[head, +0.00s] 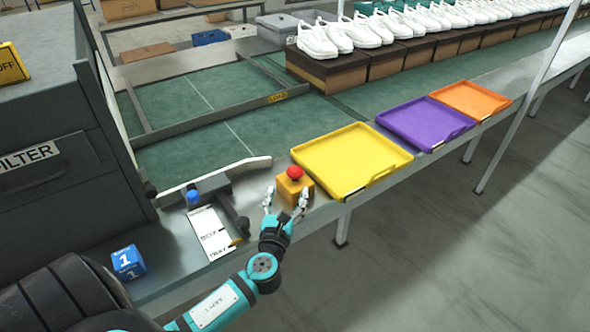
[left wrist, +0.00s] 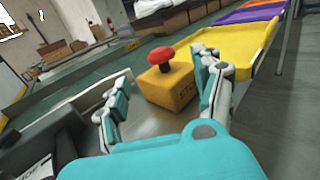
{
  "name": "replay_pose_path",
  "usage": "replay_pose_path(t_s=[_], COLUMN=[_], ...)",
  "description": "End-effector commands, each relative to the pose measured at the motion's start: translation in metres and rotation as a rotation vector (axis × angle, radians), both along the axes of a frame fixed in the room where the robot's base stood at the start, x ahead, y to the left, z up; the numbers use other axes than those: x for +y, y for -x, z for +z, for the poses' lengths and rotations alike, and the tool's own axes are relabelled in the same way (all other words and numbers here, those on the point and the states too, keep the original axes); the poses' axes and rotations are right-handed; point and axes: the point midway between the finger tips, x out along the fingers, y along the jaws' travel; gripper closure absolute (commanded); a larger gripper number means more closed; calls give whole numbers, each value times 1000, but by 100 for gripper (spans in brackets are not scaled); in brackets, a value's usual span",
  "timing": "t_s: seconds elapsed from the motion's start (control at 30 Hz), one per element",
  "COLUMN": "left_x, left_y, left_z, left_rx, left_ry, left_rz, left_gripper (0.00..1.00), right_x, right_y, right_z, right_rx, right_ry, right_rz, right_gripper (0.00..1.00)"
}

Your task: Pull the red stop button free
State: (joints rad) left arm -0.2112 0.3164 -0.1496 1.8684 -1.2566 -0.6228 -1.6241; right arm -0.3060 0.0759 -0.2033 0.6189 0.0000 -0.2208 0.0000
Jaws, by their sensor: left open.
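The red stop button (head: 295,172) is a mushroom knob on top of a yellow box (head: 290,190) on the metal ledge, left of the yellow tray. In the left wrist view the red knob (left wrist: 161,54) stands above the yellow box (left wrist: 170,88), which has lettering on its side. My left gripper (head: 286,197) is open at the near side of the box, with one finger toward its left and one toward its right. In the left wrist view the open left gripper (left wrist: 160,95) has the box ahead between its fingers, with the knob above fingertip level. My right gripper is not in view.
Yellow (head: 350,160), purple (head: 425,122) and orange (head: 470,98) trays lie along the ledge to the right. A lever with a blue knob (head: 193,197) and a label card (head: 212,235) are left of the box. A blue cube (head: 128,262) sits farther left. White shoes (head: 318,38) stand on boxes behind.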

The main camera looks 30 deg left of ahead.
Motion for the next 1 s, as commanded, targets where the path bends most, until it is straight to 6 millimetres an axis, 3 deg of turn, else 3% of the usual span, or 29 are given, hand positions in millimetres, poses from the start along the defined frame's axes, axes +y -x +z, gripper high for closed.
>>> replay_pose_path(t_s=[0.2, 0.4, 0.6, 0.9, 1.0], left_x=[19, 32, 38, 38, 38], left_y=[-46, -76, -90, -92, -92], left_z=[1, 0, -1, -1, -1], left_rx=[-2, 0, 1, 1, 1], left_ry=[0, 1, 2, 2, 2], left_rz=[1, 1, 0, 0, 0], left_gripper=[32, 32, 32, 32, 45], right_x=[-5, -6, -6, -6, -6], right_y=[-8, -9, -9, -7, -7], right_z=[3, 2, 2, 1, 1], right_rx=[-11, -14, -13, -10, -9], right_ry=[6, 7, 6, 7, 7], right_rz=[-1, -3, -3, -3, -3], right_gripper=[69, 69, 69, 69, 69])
